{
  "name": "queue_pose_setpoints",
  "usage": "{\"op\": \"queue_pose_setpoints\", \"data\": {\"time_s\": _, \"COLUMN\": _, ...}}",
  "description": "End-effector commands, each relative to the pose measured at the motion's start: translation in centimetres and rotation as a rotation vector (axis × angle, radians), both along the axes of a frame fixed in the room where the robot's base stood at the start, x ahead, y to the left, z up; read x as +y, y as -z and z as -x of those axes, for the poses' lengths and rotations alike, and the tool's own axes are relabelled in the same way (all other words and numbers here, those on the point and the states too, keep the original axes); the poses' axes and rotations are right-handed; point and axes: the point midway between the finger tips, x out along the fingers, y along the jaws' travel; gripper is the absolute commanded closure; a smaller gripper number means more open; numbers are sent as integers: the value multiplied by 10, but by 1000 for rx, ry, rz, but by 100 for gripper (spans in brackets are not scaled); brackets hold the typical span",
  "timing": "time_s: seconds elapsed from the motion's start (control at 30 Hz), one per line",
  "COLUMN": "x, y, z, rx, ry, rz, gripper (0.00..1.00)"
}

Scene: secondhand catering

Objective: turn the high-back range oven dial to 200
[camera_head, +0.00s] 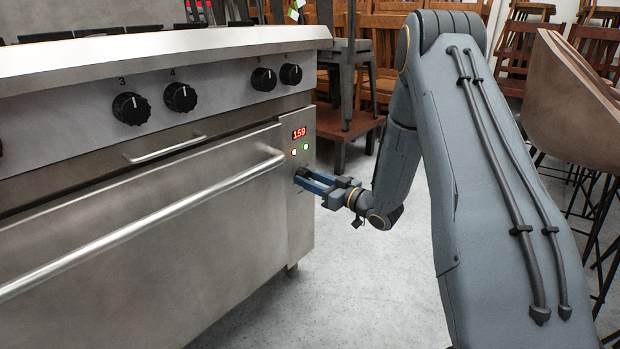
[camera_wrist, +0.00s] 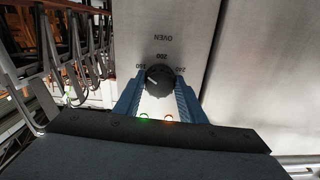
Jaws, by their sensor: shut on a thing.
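The oven dial (camera_wrist: 160,76) is a round black knob on the steel panel, with a pale pointer mark at its left side, toward the 160 mark. In the head view my gripper (camera_head: 303,180) meets the narrow right panel and mostly hides the dial. The red display (camera_head: 299,133) above reads 159.
The high-back range (camera_head: 150,240) has a long oven door handle (camera_head: 140,226) left of the panel. Two small indicator lights (camera_head: 299,150) sit below the display. Several black knobs (camera_head: 131,108) line the upper front. Wooden chairs and stools stand behind; the floor (camera_head: 350,270) is clear.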

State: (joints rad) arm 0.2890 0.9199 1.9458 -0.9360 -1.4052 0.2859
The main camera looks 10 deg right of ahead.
Motion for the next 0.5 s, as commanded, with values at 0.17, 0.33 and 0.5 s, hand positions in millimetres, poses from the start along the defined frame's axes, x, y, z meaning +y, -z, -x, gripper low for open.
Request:
{"op": "queue_pose_setpoints", "data": {"time_s": 0.17, "x": 0, "y": -3, "z": 1, "rx": 68, "ry": 2, "rz": -90, "gripper": 86}}
{"op": "queue_pose_setpoints", "data": {"time_s": 0.33, "x": 0, "y": -3, "z": 2, "rx": 157, "ry": 2, "rz": -212, "gripper": 86}}
{"op": "queue_pose_setpoints", "data": {"time_s": 0.5, "x": 0, "y": -3, "z": 2, "rx": 252, "ry": 2, "rz": -343, "gripper": 86}}
